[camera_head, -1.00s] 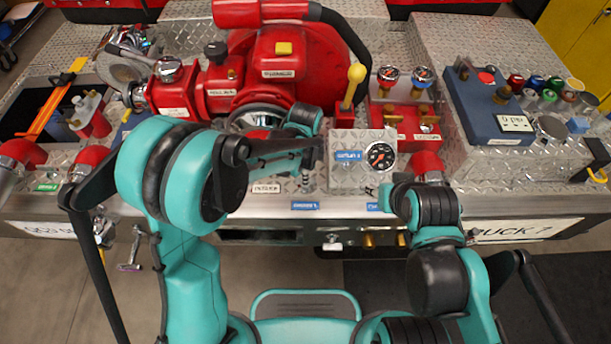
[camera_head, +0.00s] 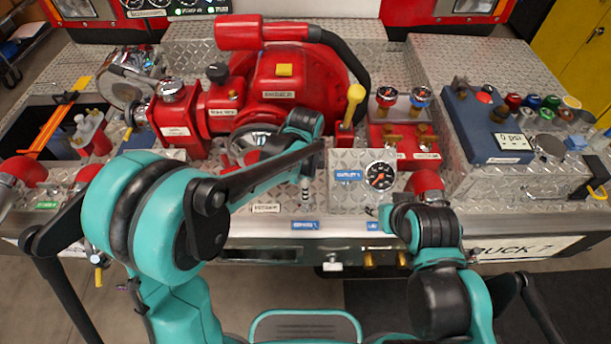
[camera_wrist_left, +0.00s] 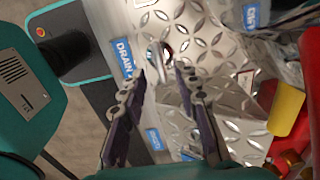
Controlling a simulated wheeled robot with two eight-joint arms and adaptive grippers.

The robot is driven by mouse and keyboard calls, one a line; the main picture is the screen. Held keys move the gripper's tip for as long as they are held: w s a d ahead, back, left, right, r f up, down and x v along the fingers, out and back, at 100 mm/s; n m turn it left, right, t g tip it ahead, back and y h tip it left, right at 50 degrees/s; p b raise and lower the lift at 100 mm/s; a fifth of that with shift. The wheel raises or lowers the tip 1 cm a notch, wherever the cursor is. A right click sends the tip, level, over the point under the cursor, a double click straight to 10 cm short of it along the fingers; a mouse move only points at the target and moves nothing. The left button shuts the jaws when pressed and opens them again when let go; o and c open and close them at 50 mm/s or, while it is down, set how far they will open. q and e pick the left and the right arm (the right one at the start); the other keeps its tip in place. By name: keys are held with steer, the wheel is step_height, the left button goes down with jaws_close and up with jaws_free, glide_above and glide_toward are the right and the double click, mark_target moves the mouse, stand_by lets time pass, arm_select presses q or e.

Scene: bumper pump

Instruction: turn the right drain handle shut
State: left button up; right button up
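In the left wrist view my left gripper (camera_wrist_left: 162,76) is open, its two dark fingers on either side of a small chrome handle (camera_wrist_left: 161,54) beside a blue DRAIN label (camera_wrist_left: 123,57). The fingers are not seen to close on it. I cannot tell whether this is the right drain handle. Two blue labels sit on the front edge, a left one (camera_head: 304,225) and a right one (camera_head: 373,226). My right gripper's fingers do not show.
A box with a pressure gauge (camera_head: 379,176) stands right of the left gripper. Behind it are a yellow-knobbed lever (camera_head: 354,95) and the red pump (camera_head: 290,85). A blue control panel (camera_head: 480,120) is at the right. My right arm is close to the right label.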

arm_select(q)
step_height(320, 180, up, 8)
steer(key=shift+f, duration=0.25)
stand_by(0.4)
steer(key=s+a+r+n+t, duration=0.1)
steer(key=s+a+n+t, duration=0.2)
steer(key=s+a+n, duration=0.3)
steer(key=s+a+r+n+t, duration=0.2)
steer(key=s+a+n+t, duration=0.2)
steer(key=s+a+n, duration=0.3)
steer(key=a+n, duration=0.4)
steer(key=n, duration=0.1)
steer(key=shift+a+r, duration=0.2)
steer(key=shift+a, duration=0.2)
